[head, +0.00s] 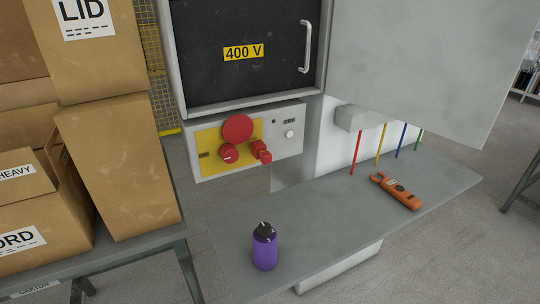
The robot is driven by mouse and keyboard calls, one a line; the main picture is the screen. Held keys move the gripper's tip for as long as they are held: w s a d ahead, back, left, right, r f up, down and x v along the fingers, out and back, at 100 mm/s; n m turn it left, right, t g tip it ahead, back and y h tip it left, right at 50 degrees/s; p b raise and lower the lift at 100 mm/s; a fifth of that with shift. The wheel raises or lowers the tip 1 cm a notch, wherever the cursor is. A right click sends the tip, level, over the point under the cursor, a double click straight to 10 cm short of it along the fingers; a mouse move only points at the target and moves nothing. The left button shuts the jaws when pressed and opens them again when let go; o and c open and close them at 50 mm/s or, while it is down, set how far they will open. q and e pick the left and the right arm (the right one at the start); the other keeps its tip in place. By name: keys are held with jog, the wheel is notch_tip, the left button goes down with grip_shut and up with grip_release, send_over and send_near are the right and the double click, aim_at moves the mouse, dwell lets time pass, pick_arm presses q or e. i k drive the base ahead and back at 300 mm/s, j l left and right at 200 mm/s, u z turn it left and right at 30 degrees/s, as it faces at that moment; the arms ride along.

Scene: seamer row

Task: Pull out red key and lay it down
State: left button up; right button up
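A light grey control box (288,148) with a yellow plate (207,160) hangs under the black 400 V door. It carries a large round red button (237,128) and a smaller round red knob (228,154) below it. To the right of these, a red piece that looks like the red key (262,152) sticks out of the panel. How deep it sits cannot be told. The grey shelf (330,212) lies below and in front of the box. Neither of my grippers is in view.
A purple bottle (265,248) stands near the shelf's front left. An orange clamp-like meter (396,191) lies at its right, near red, yellow, blue and green rods. Cardboard boxes (115,165) are stacked at left. A grey panel (425,65) hangs upper right. The shelf's middle is clear.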

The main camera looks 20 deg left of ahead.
aim_at(266, 157)
jog(key=i+l, duration=1.2)
jog(key=l+u, duration=0.1)
jog(key=u, duration=1.6)
